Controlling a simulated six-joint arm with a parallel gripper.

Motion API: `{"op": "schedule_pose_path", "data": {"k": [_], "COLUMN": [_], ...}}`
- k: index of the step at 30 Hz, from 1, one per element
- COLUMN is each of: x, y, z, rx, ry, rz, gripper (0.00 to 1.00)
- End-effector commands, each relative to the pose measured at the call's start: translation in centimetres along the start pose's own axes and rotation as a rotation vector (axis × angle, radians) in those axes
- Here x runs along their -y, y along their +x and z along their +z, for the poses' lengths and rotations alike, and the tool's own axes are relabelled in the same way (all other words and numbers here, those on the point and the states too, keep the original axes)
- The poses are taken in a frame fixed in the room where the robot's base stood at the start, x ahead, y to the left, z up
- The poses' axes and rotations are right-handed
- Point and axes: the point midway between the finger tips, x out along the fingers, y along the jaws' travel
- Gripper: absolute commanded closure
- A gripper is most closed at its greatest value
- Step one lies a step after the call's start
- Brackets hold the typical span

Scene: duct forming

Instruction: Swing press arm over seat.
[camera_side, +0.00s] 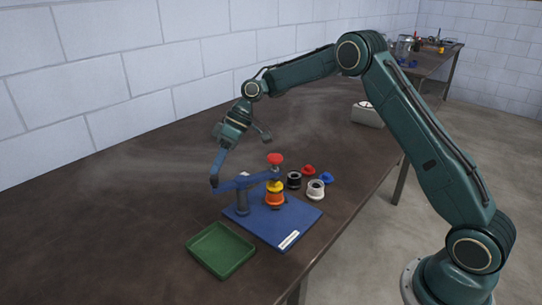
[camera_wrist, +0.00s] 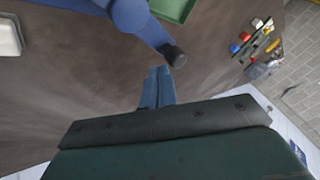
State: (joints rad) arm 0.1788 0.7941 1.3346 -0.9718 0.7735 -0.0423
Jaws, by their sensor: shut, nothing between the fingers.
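The press stands on a blue base plate (camera_side: 291,232) with a blue post (camera_side: 241,201). Its blue press arm (camera_side: 255,179) runs across the post, with a red knob (camera_side: 275,159) at its right end, above a yellow and orange stack (camera_side: 274,196) that hides the seat. The arm's other end has a dark tip (camera_side: 214,182). My gripper (camera_side: 216,172) is shut and empty, pointing down at that tip. In the wrist view the fingers (camera_wrist: 159,80) are together close beside the dark tip (camera_wrist: 174,56); I cannot tell whether they touch.
A green tray (camera_side: 221,249) lies in front of the base plate. Black and white rings (camera_side: 316,190) and red and blue caps (camera_side: 309,170) stand right of the press. A pale box (camera_side: 367,114) sits farther back. The table left of the press is clear.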

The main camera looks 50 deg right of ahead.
Motion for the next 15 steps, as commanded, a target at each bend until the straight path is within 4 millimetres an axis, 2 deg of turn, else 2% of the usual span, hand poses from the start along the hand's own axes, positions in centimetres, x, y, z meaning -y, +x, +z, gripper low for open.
{"op": "schedule_pose_path", "data": {"k": [8,15], "x": [-0.1,-0.1], "y": [-2.0,-5.6], "z": [0.0,0.0], "rx": [-0.002,-0.003], "ry": [0.000,-0.001], "rz": [0.002,0.004], "gripper": [1.00,1.00]}}
